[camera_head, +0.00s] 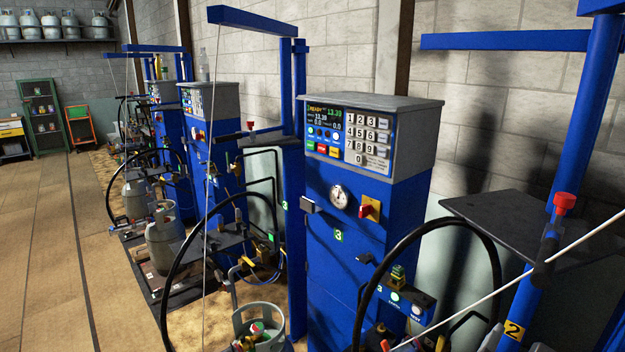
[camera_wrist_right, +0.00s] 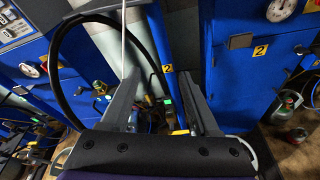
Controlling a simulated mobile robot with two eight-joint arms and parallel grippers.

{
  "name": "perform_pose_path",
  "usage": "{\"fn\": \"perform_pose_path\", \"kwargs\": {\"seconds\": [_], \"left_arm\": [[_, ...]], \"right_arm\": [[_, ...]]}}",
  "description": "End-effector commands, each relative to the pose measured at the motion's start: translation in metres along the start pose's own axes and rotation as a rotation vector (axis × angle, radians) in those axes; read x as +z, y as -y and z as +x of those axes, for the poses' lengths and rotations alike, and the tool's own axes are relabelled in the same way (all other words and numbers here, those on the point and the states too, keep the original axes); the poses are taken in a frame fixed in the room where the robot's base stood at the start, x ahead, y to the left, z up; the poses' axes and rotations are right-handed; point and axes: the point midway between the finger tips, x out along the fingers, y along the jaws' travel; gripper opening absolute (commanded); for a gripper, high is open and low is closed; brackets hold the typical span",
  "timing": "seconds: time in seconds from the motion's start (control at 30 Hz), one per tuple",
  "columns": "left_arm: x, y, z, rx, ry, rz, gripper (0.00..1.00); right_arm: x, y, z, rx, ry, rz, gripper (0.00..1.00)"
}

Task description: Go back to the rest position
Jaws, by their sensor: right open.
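My right gripper (camera_wrist_right: 160,80) shows in the right wrist view. Its two grey fingers stand well apart with nothing held between them. Beyond it are blue scale cabinets, a black hose (camera_wrist_right: 58,75) and a yellow label with a 2 (camera_wrist_right: 167,68). Neither of my grippers shows in the head view. There, a blue scale (camera_head: 345,240) with a lit display (camera_head: 322,125) and a grey keypad (camera_head: 368,138) stands at the centre.
A grey gas cylinder (camera_head: 258,325) stands low in front of the scale. A black hose (camera_head: 480,232) and a blue post (camera_head: 570,150) are at the right. More scales and cylinders line the wall at left. The floor (camera_head: 45,230) at far left is clear.

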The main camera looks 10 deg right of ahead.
Motion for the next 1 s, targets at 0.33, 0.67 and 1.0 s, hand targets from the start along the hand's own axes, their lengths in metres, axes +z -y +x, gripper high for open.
{"fn": "perform_pose_path", "kwargs": {"seconds": [0.33, 0.67, 1.0], "left_arm": [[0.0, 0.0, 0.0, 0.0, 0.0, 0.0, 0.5], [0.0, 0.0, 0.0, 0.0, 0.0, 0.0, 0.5], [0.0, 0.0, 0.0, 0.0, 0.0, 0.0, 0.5]], "right_arm": [[-0.239, 0.038, -0.008, -0.524, -0.557, 1.281, 0.62], [-0.325, 0.034, -0.05, -1.0, -0.711, 1.873, 0.62], [-0.327, 0.033, -0.052, -1.023, -0.715, 1.896, 0.5]]}}
